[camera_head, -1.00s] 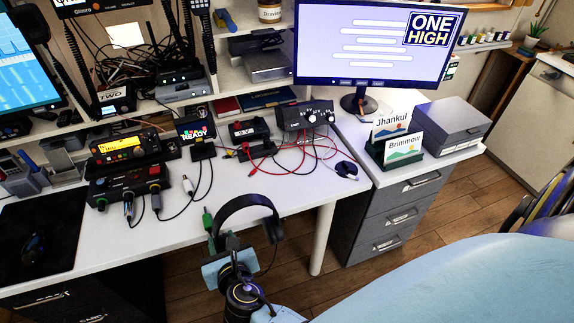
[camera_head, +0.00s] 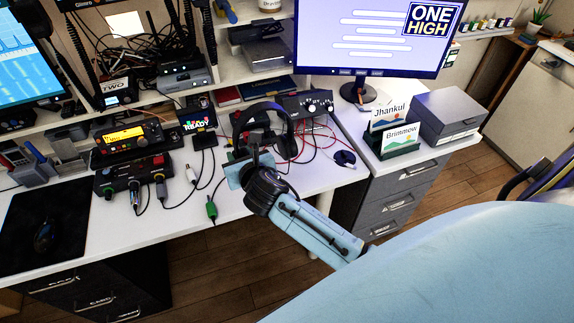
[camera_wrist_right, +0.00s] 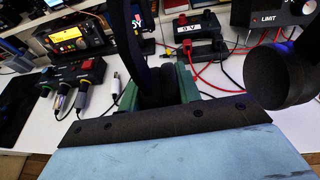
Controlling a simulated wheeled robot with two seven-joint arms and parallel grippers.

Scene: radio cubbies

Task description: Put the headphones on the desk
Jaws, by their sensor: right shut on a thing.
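The black headphones (camera_head: 287,147) are in my right gripper (camera_head: 252,165), raised over the front part of the white desk (camera_head: 165,222). Their headband arches upward and one ear cup hangs free at the right. In the right wrist view the jaws are shut on the headphones' near side (camera_wrist_right: 158,85), and the free ear cup (camera_wrist_right: 283,75) shows at the right. I cannot tell whether they touch the desk. My left gripper is not in view.
Behind the headphones stand a grey box with knobs (camera_head: 306,105) and red and black cables. A radio (camera_head: 124,139) and a control box (camera_head: 133,175) stand left. A green plug (camera_head: 211,209) lies near the desk's front edge. A card holder (camera_head: 398,147) stands right.

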